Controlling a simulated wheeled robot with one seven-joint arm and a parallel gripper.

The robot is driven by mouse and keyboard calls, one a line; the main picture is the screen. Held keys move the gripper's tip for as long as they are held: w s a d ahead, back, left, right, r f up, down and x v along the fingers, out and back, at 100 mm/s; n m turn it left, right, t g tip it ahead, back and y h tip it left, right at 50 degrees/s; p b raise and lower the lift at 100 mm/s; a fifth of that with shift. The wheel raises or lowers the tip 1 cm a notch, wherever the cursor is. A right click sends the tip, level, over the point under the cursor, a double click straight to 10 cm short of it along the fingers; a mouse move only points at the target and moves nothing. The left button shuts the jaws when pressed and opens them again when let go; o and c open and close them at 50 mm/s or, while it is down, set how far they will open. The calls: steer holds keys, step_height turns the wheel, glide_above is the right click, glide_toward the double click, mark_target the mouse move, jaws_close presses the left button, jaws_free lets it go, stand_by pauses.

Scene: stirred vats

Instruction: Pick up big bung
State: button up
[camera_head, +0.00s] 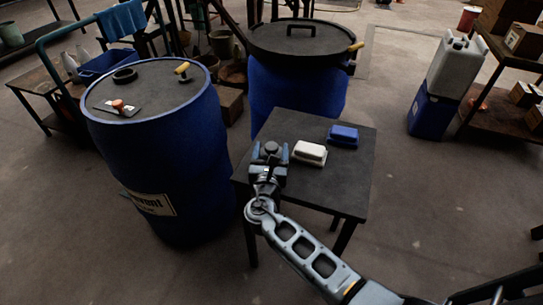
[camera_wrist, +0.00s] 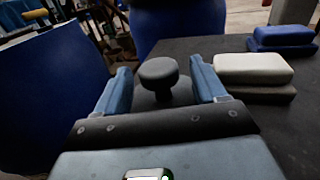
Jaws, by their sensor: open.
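The big bung (camera_wrist: 158,73) is a dark, round-headed knob with a narrower neck and a wider base. It stands upright on the dark table (camera_head: 345,190), near the table's left side. In the head view the bung (camera_head: 271,147) is small and partly hidden by my gripper (camera_head: 269,154). In the wrist view my gripper (camera_wrist: 160,88) is open, with one blue finger on each side of the bung. I see gaps between the fingers and its head. The bung's lower part is partly hidden by the gripper body.
A white-topped block (camera_head: 310,152) and a blue block (camera_head: 343,136) lie right of the bung. A blue drum (camera_head: 165,160) with a ring opening (camera_head: 125,76) and small items on its lid stands left. Another drum (camera_head: 295,90) with a black lid stands behind the table.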

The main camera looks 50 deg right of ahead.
steer(key=shift+w+d, duration=0.15)
steer(key=shift+d, duration=0.1)
steer(key=shift+c, duration=0.3)
steer(key=c, duration=1)
steer(key=shift+r, duration=0.1)
